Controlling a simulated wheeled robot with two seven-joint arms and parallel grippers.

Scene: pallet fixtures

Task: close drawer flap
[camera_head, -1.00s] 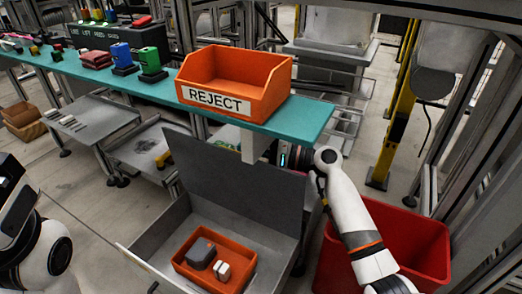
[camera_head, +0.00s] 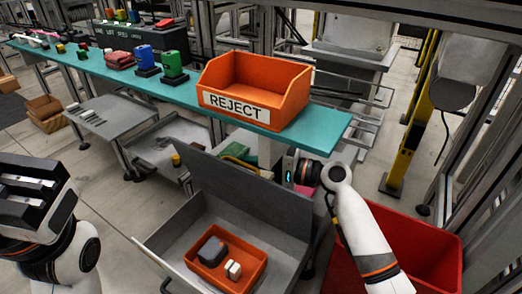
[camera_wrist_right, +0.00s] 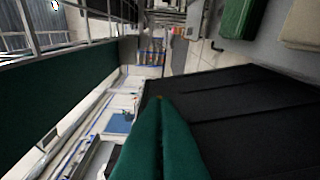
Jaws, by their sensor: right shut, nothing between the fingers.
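The grey drawer (camera_head: 180,232) stands pulled open, with its flap (camera_head: 245,195) tilted up along its far side. An orange tray (camera_head: 258,272) lies in the drawer. It holds a dark grey block (camera_head: 211,250) and a small pale block (camera_head: 233,269). My right gripper (camera_wrist_right: 160,105) is shut and empty. In the head view its wrist is beside the flap's upper right corner, and its fingers are hidden. A dark panel fills the right of the wrist view, close to the fingers; contact cannot be told. My left gripper (camera_head: 30,195) is at the left edge, away from the drawer.
A teal bench (camera_head: 330,125) carries the orange REJECT bin (camera_head: 240,104), a green block (camera_head: 174,65) and a blue block (camera_head: 146,58). A red bin (camera_head: 440,255) stands right of the drawer, under my right arm. A yellow post (camera_head: 410,130) stands behind it.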

